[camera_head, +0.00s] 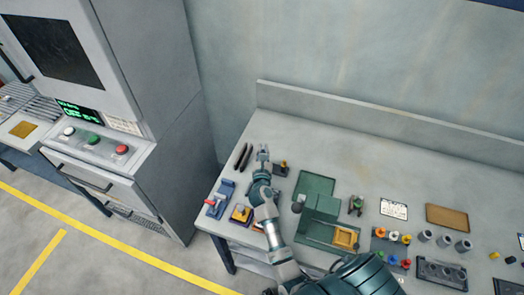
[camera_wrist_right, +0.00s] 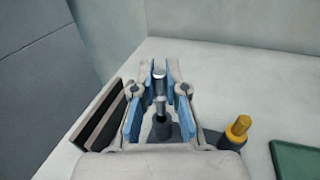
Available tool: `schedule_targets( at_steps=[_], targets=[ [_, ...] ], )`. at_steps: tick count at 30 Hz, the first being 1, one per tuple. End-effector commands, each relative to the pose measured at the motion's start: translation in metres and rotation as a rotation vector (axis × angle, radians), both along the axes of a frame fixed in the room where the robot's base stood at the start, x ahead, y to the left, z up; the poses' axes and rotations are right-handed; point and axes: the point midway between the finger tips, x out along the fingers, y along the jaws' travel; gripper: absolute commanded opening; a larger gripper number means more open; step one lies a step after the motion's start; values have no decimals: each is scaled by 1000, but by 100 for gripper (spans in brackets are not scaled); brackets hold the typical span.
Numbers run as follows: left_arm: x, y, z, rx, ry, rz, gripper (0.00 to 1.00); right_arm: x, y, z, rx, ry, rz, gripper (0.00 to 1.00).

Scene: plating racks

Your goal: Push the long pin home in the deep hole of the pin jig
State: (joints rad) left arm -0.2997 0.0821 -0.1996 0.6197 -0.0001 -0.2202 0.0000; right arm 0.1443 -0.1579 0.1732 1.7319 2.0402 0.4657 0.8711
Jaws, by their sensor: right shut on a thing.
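My right gripper (camera_head: 263,150) is over the left part of the bench, beside the pin jig (camera_head: 280,171), a small dark block. In the right wrist view the fingers (camera_wrist_right: 160,72) are closed around the silver long pin (camera_wrist_right: 160,103). The pin stands between them above a dark round part of the jig (camera_wrist_right: 188,122). How deep it sits in the hole cannot be told. A yellow-topped pin (camera_wrist_right: 238,128) stands at the right end of the jig, apart from the fingers. My left gripper is not in view.
Two dark bars (camera_head: 242,157) lie just left of the gripper. A green fixture (camera_head: 315,186) stands to the right. A blue clamp with a red handle (camera_head: 219,198) is near the bench's left edge. Bench behind the gripper is clear up to the low back wall (camera_head: 380,119).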

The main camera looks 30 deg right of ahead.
Motion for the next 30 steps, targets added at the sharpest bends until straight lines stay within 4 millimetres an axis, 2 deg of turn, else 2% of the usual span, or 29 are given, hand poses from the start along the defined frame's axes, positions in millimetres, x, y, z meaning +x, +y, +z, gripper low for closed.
schedule_targets(
  at_steps=[5, 30],
  targets=[
    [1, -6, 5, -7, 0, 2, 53, 0, -3, 2, 3, -1, -2, 0],
    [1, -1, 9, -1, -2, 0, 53, 0, -8, 1, 4, 0, -2, 0]
  ],
)
